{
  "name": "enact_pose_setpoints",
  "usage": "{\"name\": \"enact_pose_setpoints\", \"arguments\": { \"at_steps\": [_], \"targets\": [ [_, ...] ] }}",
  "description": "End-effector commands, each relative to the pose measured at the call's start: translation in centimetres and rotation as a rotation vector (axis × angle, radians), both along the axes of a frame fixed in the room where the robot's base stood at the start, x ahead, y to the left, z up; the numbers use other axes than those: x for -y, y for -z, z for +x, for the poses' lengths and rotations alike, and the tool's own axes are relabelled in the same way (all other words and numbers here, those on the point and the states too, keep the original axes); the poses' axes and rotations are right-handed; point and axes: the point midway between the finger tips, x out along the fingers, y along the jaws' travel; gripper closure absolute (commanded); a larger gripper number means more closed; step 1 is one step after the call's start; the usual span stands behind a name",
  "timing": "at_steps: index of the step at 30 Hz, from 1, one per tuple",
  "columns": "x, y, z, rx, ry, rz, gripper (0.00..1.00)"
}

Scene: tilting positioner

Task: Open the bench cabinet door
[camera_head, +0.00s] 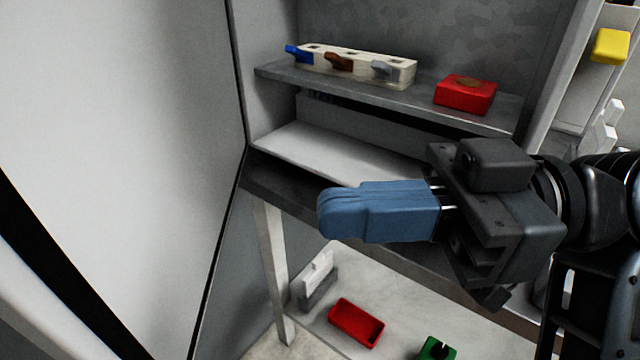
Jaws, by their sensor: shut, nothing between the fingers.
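The bench cabinet (390,128) stands open at its front, with its inner shelf (420,105) in view. A large pale grey panel (130,130), which looks like the cabinet door, fills the left side and stands swung out from the cabinet's left edge. No handle shows on it. My gripper (325,213) has blue fingers pressed together with nothing between them. It points left, in front of the cabinet's lower edge, and looks apart from the panel. It hides part of the cabinet's bottom.
The inner shelf holds a cream block (355,66) with blue, brown and grey pieces, and a red block (465,94). Below, a lower shelf (400,322) bears a red tray (356,322), a green part (438,348) and a grey-white holder (316,281). A yellow object (610,46) is upper right.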

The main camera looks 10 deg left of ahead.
Motion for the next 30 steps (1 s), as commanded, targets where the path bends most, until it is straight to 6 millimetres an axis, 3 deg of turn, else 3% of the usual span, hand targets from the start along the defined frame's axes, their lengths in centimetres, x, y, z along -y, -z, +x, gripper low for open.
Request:
{"name": "enact_pose_setpoints", "arguments": {
  "at_steps": [18,24,30],
  "targets": [
    [-10.6,-0.1,-3.4,-0.003,-0.001,-0.002,1.00],
    [-12.0,0.0,-3.8,-0.003,0.002,-0.001,1.00],
    [-12.2,0.1,-3.8,-0.002,0.003,-0.002,1.00]
  ]
}}
